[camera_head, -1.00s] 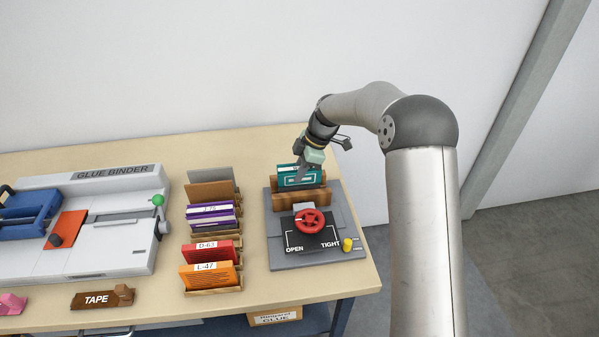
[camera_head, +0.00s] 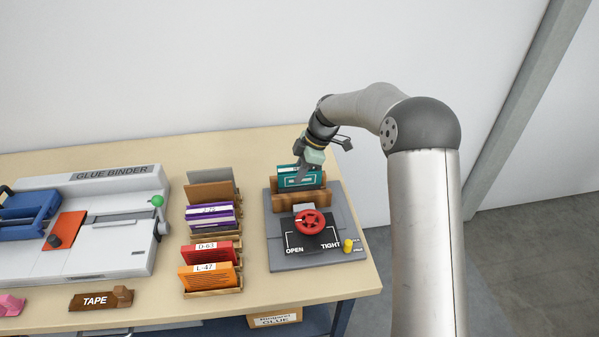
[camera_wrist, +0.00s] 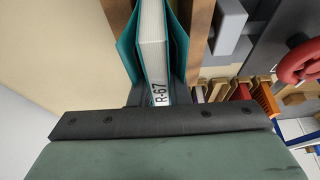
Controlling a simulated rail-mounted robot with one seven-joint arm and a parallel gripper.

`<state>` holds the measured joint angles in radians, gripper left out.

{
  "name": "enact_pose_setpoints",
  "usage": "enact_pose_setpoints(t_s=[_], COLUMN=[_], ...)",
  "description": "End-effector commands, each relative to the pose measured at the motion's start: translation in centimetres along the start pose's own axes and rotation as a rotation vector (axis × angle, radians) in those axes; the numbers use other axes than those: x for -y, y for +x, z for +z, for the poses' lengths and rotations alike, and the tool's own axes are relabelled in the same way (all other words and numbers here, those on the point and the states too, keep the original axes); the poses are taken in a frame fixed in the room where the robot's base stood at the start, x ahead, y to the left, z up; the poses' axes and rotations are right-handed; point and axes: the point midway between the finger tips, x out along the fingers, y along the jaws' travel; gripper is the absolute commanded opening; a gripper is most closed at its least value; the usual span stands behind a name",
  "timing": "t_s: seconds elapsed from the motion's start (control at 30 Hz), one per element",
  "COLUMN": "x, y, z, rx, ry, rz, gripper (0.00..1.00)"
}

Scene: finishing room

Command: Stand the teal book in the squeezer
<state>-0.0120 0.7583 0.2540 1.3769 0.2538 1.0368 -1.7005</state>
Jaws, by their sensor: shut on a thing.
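The teal book (camera_head: 299,178) stands upright in the squeezer (camera_head: 347,219), between its wooden jaws (camera_head: 293,200). In the wrist view the teal book (camera_wrist: 177,50) shows its cover edges, its pale page block and an R-67 label. A wooden jaw (camera_wrist: 200,38) runs beside it, with a narrow gap visible there. My gripper (camera_head: 303,170) is shut on the top of the book; its fingertips are partly hidden. Whether the book's lower edge touches the squeezer's bed is hidden. The squeezer's red handwheel (camera_head: 310,222) sits in front, above the OPEN and TIGHT markings.
A rack left of the squeezer holds purple books (camera_head: 209,213), a red book (camera_head: 213,250) and an orange book (camera_head: 208,273). The glue binder (camera_head: 110,190) is farther left. A tape block (camera_head: 95,300) lies at the front. The table behind is clear.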

Motion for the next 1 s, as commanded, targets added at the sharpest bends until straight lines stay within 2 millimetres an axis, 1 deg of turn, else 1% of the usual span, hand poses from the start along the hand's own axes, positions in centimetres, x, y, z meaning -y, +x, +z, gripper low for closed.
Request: enact_pose_setpoints(t_s=[0.27, 1.0], x=[0.0, 0.0], y=[0.0, 1.4], z=[0.0, 0.6], rx=[0.000, -0.001], ry=[0.000, 0.000], rz=[0.001, 0.001], gripper=[0.00, 0.00])
